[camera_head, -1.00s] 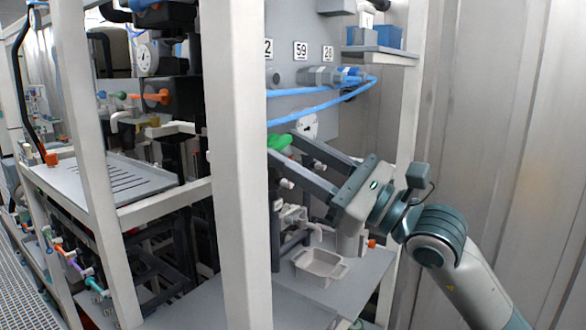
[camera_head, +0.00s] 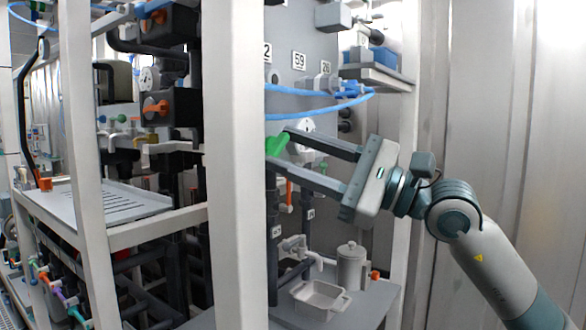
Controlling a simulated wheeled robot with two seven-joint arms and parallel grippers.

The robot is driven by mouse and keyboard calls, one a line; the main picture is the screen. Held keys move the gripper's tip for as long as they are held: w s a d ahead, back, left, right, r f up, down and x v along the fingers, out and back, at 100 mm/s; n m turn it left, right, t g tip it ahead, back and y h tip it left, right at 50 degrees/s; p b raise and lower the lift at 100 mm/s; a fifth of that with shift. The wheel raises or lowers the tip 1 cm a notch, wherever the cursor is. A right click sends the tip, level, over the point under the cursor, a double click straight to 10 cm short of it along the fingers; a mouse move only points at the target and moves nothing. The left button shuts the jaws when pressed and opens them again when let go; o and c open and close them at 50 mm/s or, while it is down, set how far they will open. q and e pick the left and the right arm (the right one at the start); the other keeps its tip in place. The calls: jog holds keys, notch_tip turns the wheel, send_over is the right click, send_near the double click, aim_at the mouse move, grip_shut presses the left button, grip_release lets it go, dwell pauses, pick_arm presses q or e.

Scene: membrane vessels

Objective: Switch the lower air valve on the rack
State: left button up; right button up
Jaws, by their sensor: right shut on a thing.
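The green valve handle (camera_head: 277,144) shows on the rack just right of the thick white post, tilted up to the right. The post hides what lies behind its left end. My right gripper (camera_head: 278,147) reaches in from the right, with its two long grey fingers on either side of the green handle, shut on it. The valve body behind the handle is mostly hidden. My left gripper is not in view.
White rack posts (camera_head: 235,200) stand close to the left of the fingers. Blue hoses (camera_head: 320,110) run above them. Below, a white tray (camera_head: 319,301) and a lidded grey jug (camera_head: 351,265) stand on a grey shelf. A corrugated wall is at the right.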

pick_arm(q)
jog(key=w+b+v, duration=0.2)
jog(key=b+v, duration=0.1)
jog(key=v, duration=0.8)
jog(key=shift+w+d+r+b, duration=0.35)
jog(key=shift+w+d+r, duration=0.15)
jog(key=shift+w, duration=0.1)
pick_arm(e)
jog(key=shift+w+d+r+n+g+h, duration=0.1)
jog(key=shift+n+g+h, duration=0.3)
jog(key=shift+n, duration=1.1)
jog(key=shift+a+r+n+g+h, duration=0.15)
jog(key=shift+n+g, duration=0.45)
jog(key=shift+n, duration=0.9)
jog(key=shift+w+d+n+g+h, duration=0.15)
jog(key=shift+n+g+h, duration=0.3)
jog(key=shift+n, duration=1.05)
jog(key=shift+s, duration=0.1)
jog(key=o, duration=1.1)
jog(key=shift+c, duration=0.2)
jog(key=shift+d, duration=0.15)
